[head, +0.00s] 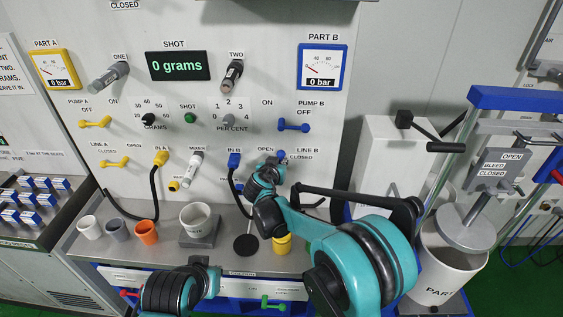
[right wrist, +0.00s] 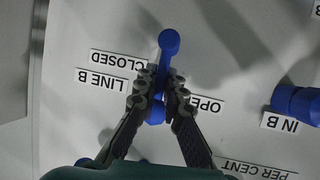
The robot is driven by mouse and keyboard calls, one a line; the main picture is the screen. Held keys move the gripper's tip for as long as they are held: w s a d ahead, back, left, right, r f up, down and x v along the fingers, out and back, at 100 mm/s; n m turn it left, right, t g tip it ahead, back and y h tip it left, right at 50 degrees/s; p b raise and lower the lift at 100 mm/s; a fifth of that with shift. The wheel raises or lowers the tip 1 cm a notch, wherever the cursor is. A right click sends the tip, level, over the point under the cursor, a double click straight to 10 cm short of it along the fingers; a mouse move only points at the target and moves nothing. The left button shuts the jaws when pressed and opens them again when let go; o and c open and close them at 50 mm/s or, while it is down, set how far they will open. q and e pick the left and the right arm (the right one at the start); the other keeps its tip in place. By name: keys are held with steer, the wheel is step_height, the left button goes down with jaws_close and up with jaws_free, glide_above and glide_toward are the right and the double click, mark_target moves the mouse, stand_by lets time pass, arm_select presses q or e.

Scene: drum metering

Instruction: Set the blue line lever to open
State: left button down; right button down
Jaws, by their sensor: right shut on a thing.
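The blue line lever (head: 281,154) is on the panel by the LINE B label, mostly hidden behind my right gripper (head: 274,163) in the head view. In the right wrist view the lever (right wrist: 168,42) lies lengthwise between the CLOSED label (right wrist: 118,60) and the OPEN label (right wrist: 205,104), its round end beyond the fingertips. My right gripper (right wrist: 162,88) is shut on the lever, one finger on each side. My left gripper (head: 202,264) is low in front of the bench; its fingers cannot be made out.
The blue IN B fitting (head: 234,160) with its black hose is left of my right gripper. The blue pump B lever (head: 294,126) is above it. A yellow cup (head: 282,244) stands below, and a white pump housing (head: 392,160) is to the right.

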steer(key=shift+f, duration=0.1)
steer(key=c, duration=1.6)
jaws_free()
steer(key=shift+a, duration=0.1)
steer(key=v, duration=1.2)
